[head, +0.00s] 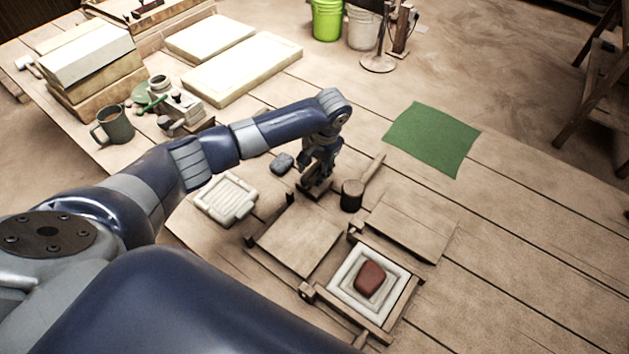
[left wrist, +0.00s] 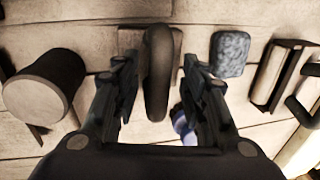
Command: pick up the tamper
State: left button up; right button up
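The tamper (head: 317,192), a dark wooden piece with an arched handle on a flat base, sits on the table under my left gripper (head: 315,176). In the left wrist view, the tamper's handle (left wrist: 160,70) stands between the two fingers of my left gripper (left wrist: 160,85). The gripper partly hides the tamper in the head view. My right gripper is not in view.
A wooden mallet (head: 353,194) lies close right of the tamper; a blue-grey sponge (head: 282,162) lies close left. In front, a wooden frame holds a white mould (head: 343,277) with red clay (head: 370,278). A green cloth (head: 432,138) lies behind.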

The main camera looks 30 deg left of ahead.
pick_arm(q)
grip_shut()
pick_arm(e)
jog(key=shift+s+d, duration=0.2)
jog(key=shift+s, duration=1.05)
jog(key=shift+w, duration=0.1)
pick_arm(q)
jog(key=shift+r, duration=0.4)
notch_tip(320, 180, up, 9)
jog(key=shift+b, duration=0.35)
jog(key=shift+r, duration=0.15)
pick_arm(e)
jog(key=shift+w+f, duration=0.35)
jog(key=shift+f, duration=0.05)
pick_arm(q)
jog(key=c, duration=0.9)
grip_release()
